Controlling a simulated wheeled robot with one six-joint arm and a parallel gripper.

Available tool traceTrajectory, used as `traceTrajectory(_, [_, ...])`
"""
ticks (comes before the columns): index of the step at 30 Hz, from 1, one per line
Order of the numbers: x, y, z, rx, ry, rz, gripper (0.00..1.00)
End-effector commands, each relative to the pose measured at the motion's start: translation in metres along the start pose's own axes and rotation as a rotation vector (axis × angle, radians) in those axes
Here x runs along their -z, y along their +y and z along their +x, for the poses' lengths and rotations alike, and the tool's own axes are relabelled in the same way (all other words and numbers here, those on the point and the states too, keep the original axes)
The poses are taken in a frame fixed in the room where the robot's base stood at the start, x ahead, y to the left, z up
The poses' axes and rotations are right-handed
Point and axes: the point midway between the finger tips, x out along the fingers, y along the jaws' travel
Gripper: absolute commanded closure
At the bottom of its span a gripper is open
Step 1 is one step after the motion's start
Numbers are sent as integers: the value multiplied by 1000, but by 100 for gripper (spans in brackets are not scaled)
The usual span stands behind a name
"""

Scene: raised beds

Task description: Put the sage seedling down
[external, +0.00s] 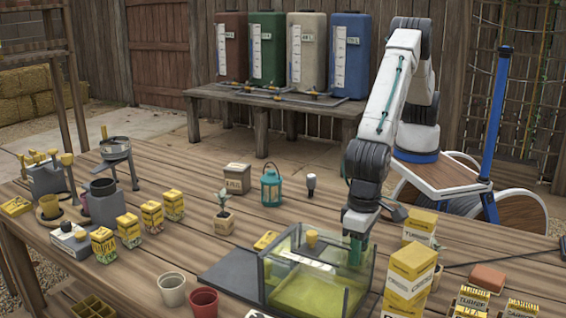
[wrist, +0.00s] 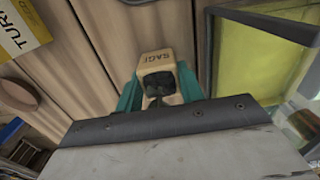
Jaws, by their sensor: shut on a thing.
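The sage seedling's tan pot (wrist: 156,62), labelled SAGE, sits between the teal fingers of my gripper (wrist: 160,88) in the wrist view. The fingers are shut on it from both sides. Its dark opening faces the camera, and I cannot make out the plant clearly. In the external view my gripper (external: 357,246) points down at the back right of the glass tank (external: 318,277). The pot is hidden there. Wooden planks lie below the pot in the wrist view; I cannot tell whether it touches them.
The tank's dark rim (wrist: 262,22) runs close on the right in the wrist view. Yellow cartons (external: 408,275) stand right of the gripper. Another potted seedling (external: 222,220), a teal lantern (external: 271,187) and a labelled box (external: 237,178) stand to the left.

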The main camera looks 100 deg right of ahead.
Motion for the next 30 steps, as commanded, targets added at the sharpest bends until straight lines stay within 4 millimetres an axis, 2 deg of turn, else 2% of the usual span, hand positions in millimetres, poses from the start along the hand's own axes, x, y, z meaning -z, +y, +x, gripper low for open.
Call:
traceTrajectory(6, [0,-1,-47,5,0,0,85])
traceTrajectory(13, [-1,-1,-85,9,0,-2,85])
traceTrajectory(15, [-2,-2,-103,27,-1,-3,85])
traceTrajectory(17, [-4,5,-118,36,-2,-6,85])
traceTrajectory(20, [-6,32,-135,34,-2,-14,85])
traceTrajectory(23, [-8,71,-142,31,-1,-47,85])
traceTrajectory(26, [-9,118,-140,27,-1,-98,85])
traceTrajectory(30, [-8,186,-125,18,0,-183,85])
